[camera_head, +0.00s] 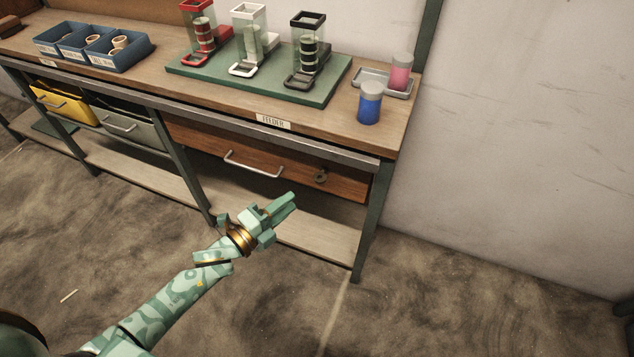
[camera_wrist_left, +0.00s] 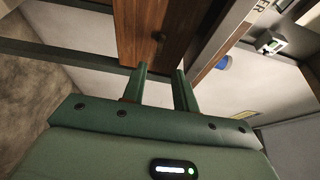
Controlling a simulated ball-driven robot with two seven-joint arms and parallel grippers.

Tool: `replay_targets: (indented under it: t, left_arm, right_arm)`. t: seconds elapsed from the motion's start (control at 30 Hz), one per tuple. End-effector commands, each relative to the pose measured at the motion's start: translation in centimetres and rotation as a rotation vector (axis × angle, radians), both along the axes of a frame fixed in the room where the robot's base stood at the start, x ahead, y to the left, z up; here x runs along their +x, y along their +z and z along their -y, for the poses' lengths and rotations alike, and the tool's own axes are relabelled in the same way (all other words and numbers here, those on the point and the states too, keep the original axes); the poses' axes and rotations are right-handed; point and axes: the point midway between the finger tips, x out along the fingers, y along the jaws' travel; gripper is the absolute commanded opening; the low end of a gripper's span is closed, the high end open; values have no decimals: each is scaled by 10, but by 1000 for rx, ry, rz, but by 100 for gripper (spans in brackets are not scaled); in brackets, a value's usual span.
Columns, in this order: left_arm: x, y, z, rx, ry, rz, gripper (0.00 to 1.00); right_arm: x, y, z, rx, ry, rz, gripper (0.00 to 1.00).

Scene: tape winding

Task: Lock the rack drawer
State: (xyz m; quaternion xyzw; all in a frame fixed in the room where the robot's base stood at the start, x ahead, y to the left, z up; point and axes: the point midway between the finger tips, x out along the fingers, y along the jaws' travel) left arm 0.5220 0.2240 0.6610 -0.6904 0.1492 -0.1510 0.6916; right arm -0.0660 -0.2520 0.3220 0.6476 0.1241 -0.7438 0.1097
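The wooden rack drawer (camera_head: 215,148) sits under the bench top and looks pushed in. It has a pale bar handle (camera_head: 253,164) and a small dark round lock (camera_head: 321,176) near its right end. My left gripper (camera_head: 286,204) is in front of and below the drawer front, apart from it. In the left wrist view the two fingers (camera_wrist_left: 161,72) are spread with nothing between them. My right gripper is not in view.
The bench's right leg (camera_head: 368,225) stands beside the drawer, with a lower shelf (camera_head: 315,236) beneath. The floor in front is clear.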

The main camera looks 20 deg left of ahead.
Motion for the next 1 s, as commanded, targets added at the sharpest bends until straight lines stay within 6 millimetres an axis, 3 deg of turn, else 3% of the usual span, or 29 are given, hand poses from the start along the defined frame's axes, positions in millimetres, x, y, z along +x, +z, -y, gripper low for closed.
replay_targets:
  t: [0.2,0.4,0.83,0.93,1.0]
  left_arm:
    - [50,-5,23,-1,0,-4,29]
    - [80,-4,37,-2,0,-4,29]
    - [91,-1,41,-1,1,-3,29]
    - [90,-1,41,-1,1,-3,1]
    - [90,-1,41,-1,1,-3,0]
  right_arm:
    - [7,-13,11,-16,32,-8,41]
    - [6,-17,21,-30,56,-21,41]
    - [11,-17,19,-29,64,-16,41]
    - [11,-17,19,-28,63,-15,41]
    - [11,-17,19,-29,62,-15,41]
